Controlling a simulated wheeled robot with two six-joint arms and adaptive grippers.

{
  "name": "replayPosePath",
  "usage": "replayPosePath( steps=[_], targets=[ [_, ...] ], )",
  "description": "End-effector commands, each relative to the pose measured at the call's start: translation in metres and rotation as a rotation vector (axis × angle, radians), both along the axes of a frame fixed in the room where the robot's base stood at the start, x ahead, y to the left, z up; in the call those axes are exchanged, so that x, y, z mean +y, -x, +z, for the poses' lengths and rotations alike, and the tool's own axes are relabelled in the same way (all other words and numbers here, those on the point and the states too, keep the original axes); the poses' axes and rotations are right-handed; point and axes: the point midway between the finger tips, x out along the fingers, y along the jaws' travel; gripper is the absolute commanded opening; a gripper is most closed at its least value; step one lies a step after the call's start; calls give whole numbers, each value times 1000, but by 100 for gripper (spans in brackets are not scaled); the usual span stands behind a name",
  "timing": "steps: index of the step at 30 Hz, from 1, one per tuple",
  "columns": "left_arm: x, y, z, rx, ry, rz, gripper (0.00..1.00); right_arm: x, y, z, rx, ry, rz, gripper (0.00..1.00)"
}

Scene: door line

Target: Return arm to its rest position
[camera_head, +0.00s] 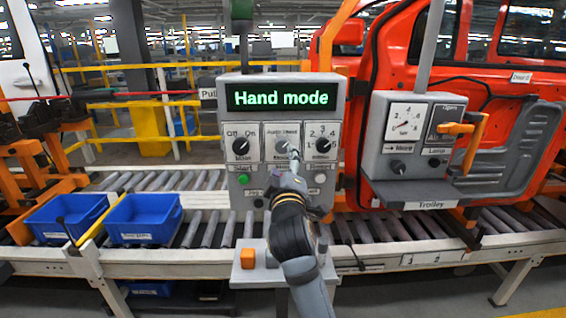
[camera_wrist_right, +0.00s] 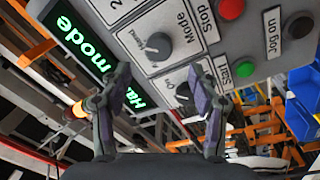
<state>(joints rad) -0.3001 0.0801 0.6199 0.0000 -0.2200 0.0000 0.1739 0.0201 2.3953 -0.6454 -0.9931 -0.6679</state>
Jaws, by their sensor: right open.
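My right arm reaches up from the bottom middle of the head view, with its gripper (camera_head: 293,165) in front of the grey control panel (camera_head: 228,128). In the right wrist view the two fingers of the right gripper (camera_wrist_right: 162,100) stand apart with nothing between them. The panel's mode knob (camera_wrist_right: 158,46) lies beyond and above the fingertips there, apart from them. The Off/On knob (camera_wrist_right: 183,93) shows between the fingers, farther off. The panel's display (camera_head: 281,96) reads "Hand mode". My left gripper is not in view.
A roller conveyor (camera_head: 404,228) runs across behind and below the panel. Blue bins (camera_head: 143,219) stand at left. A red door (camera_head: 520,135) with a trolley box (camera_head: 408,140) and orange handle stands at right. An orange block (camera_head: 247,258) sits on a ledge below the panel.

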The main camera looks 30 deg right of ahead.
Motion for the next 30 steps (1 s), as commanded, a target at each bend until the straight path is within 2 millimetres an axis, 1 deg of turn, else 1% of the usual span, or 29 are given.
replayPosePath(
  steps=[10, 11, 13, 14, 17, 18, 20, 21, 23, 24, 26, 27, 29, 30],
  targets=[
    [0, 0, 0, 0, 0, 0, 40, 0, 0, -1, 2, -2, 1, 61],
    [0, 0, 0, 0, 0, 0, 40, 0, 0, -4, 7, -8, 3, 61],
    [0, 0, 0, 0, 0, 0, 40, 2, 0, -23, 42, -50, 15, 61],
    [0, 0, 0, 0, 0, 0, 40, 3, 0, -37, 67, -82, 26, 61],
    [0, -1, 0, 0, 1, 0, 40, 12, 10, -108, 200, -247, 59, 61],
    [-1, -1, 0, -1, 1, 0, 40, 17, 19, -142, 267, -331, 67, 61],
    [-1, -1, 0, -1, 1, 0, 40, 26, 38, -192, 371, -458, 68, 61],
    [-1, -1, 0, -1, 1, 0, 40, 32, 52, -221, 436, -537, 61, 61],
    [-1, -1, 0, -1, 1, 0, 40, 41, 75, -257, 524, -641, 44, 61],
    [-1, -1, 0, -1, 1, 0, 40, 47, 90, -278, 578, -700, 29, 61],
    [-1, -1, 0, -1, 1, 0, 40, 55, 113, -305, 653, -781, 2, 61],
    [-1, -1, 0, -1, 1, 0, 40, 60, 129, -320, 700, -829, -17, 61],
    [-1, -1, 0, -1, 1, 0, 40, 67, 152, -340, 765, -894, -49, 61],
    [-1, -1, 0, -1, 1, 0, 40, 72, 167, -351, 808, -936, -71, 61]
  ],
)
